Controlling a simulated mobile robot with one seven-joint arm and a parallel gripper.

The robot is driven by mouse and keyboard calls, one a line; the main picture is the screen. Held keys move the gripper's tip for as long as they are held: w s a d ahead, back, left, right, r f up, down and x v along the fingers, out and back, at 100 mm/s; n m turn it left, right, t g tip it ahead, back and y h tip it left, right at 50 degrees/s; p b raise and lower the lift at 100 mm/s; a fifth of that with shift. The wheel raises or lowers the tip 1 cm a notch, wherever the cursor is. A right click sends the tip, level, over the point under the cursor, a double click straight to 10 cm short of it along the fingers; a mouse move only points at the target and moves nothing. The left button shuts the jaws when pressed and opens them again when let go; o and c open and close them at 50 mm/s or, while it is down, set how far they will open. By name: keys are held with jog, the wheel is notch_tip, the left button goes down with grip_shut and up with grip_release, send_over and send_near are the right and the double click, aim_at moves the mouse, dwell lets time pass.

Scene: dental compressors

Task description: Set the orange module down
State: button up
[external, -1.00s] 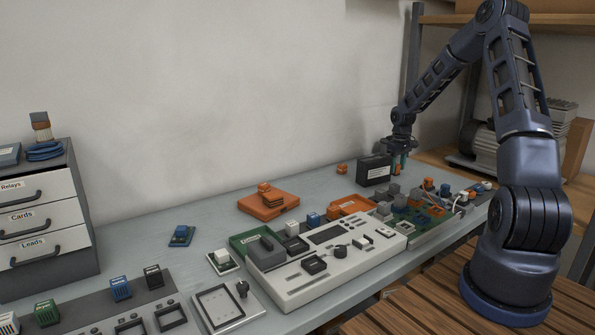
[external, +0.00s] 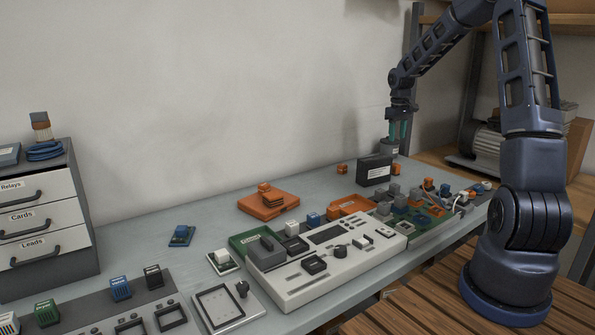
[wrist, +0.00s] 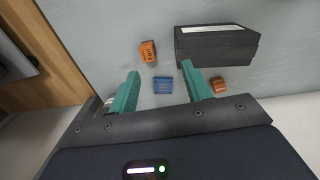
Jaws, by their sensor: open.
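My gripper (external: 398,138) is open and empty, raised above the far right end of the bench; its teal fingers point down. In the wrist view, my gripper (wrist: 161,72) has nothing between its fingertips. A small orange module with dark markings (wrist: 148,51) lies on the bench below, left of the black box. A bit of orange beside that box (external: 395,167) shows in the external view. A second small orange block (wrist: 218,85) lies near the box's other end; it also shows in the external view (external: 342,169).
The black labelled box (external: 374,171) stands close to the module; it shows in the wrist view too (wrist: 215,45). A blue block (wrist: 163,85) lies under my gripper. A grey cylinder (external: 389,147) stands behind. A white console (external: 330,255) and green board (external: 425,216) crowd the front.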

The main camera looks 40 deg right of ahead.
jog(key=s+a+r+t+h, duration=0.1)
jog(key=s+a+r, duration=0.7)
jog(key=a, duration=0.2)
jog(key=s+a+r+t, duration=0.1)
jog(key=s+a+r, duration=0.65)
jog(key=a, duration=0.25)
jog(key=s+a+r+t, duration=0.1)
jog(key=s+a, duration=0.4)
jog(key=s, duration=0.5)
jog(key=s+a+r+t+y, duration=0.1)
jog(key=s+a, duration=0.4)
jog(key=s, duration=0.4)
jog(key=shift+s+r+t+y, duration=0.2)
jog(key=shift+s+t+y, duration=0.1)
jog(key=shift+s, duration=0.1)
